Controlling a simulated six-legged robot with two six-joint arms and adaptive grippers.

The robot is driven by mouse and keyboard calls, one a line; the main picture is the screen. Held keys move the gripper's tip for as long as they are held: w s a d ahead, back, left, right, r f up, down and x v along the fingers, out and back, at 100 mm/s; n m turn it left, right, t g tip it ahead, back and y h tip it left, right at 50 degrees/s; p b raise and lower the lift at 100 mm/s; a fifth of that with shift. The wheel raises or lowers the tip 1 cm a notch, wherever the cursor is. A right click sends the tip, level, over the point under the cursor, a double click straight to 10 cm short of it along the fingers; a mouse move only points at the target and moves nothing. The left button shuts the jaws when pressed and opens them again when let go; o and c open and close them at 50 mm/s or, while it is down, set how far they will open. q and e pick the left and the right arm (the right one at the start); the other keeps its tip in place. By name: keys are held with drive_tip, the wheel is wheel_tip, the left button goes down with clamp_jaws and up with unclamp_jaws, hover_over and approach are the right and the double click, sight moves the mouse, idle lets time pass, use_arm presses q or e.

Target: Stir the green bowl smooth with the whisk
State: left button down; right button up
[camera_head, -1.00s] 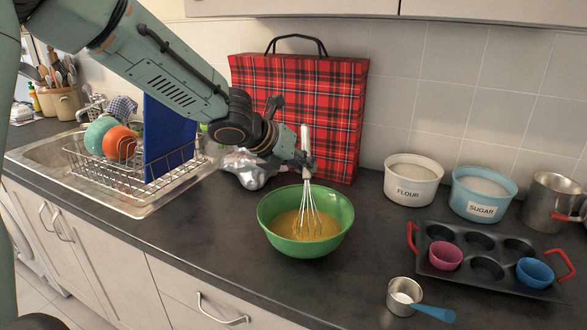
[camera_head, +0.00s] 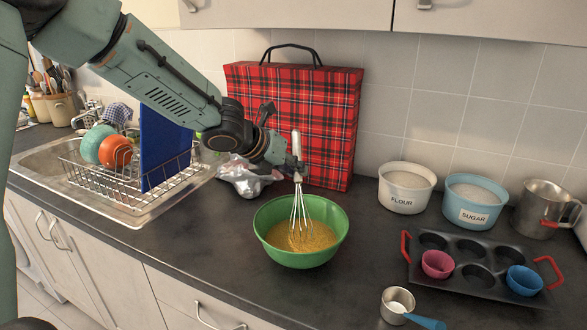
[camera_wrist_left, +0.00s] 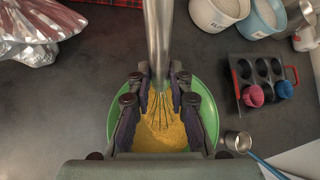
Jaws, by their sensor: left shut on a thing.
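The green bowl (camera_head: 301,258) stands on the dark counter and holds a grainy yellow-orange mixture (camera_head: 318,237). The whisk (camera_head: 299,208) is nearly upright, with its wire loops down in the mixture inside the bowl. My left gripper (camera_head: 295,167) is shut on the whisk's handle above the bowl. In the left wrist view, the whisk's handle (camera_wrist_left: 158,45) passes between the fingers of my left gripper (camera_wrist_left: 160,88), and the bowl (camera_wrist_left: 205,100) with the mixture is below. The lowest wire ends are hidden in the mixture. My right gripper is not in view.
A red tartan bag (camera_head: 325,110) and a crumpled silvery bag (camera_head: 247,180) stand behind. Flour (camera_head: 405,198) and sugar (camera_head: 470,214) tubs, a metal jug (camera_head: 545,210), a muffin tin (camera_head: 455,285) and a measuring cup (camera_head: 396,307) are to the right. A dish rack (camera_head: 125,185) is left.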

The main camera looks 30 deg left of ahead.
sight(294, 150)
use_arm(q)
wheel_tip(294, 150, up, 4)
drive_tip(key=p, duration=0.3)
drive_tip(key=shift+d+r, duration=0.1)
drive_tip(key=shift+r, duration=0.05)
wheel_tip(294, 150, up, 3)
drive_tip(key=p, duration=0.3)
wheel_tip(294, 150, up, 4)
drive_tip(key=p, duration=0.4)
drive_tip(key=shift+f, duration=0.2)
